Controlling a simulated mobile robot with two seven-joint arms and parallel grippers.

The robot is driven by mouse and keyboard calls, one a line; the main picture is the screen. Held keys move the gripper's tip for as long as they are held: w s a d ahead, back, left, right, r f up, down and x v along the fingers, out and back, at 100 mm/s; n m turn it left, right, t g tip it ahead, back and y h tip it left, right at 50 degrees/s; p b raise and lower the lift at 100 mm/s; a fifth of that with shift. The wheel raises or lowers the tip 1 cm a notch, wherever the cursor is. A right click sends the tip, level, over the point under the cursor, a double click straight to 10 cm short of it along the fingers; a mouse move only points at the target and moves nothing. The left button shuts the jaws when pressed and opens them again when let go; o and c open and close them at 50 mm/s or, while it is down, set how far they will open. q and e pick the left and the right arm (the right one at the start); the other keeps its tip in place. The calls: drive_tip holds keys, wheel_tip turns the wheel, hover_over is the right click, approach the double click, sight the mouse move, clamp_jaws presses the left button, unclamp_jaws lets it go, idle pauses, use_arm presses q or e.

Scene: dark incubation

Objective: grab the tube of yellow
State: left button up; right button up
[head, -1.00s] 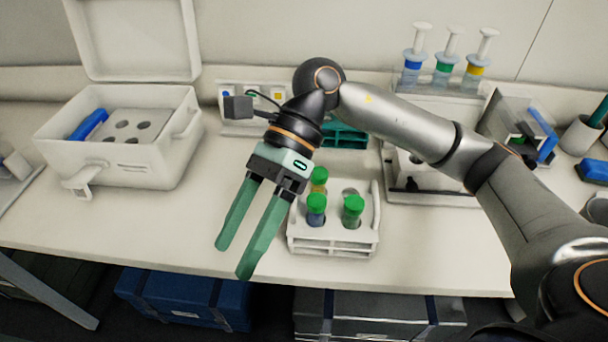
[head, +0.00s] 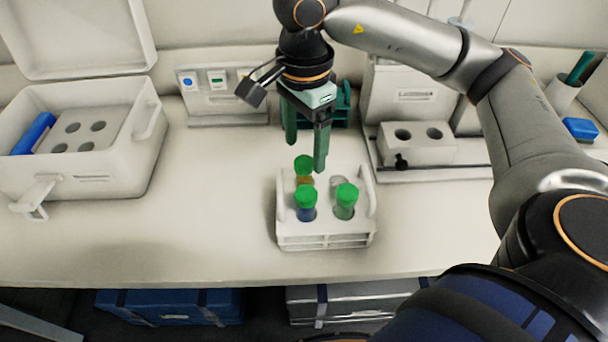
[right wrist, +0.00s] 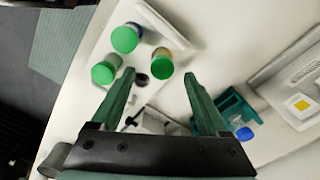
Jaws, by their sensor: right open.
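The yellow tube (head: 304,173) has a green cap and an amber body. It stands at the back left of a white rack (head: 325,241). A blue tube (head: 306,205) stands in front of it and a green tube (head: 345,202) to the front right. My right gripper (head: 306,158) is open, pointing down above and behind the yellow tube. In the right wrist view the yellow tube's cap (right wrist: 162,68) shows just beyond the open fingers (right wrist: 155,78), with nothing held between them. My left gripper is not in view.
A white open box (head: 85,180) with a holed insert stands at the left. A white block with holes (head: 418,146) stands right of the rack. A teal rack (head: 340,105) is behind the gripper. The counter left of the rack is clear.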

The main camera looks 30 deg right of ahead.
sight(305, 161)
drive_tip(key=f, duration=0.5)
drive_tip(key=shift+w+d+f+p, duration=0.15)
drive_tip(key=shift+d+f+p, duration=0.05)
drive_tip(key=shift+f+p, duration=0.2)
clamp_jaws()
idle(0.5)
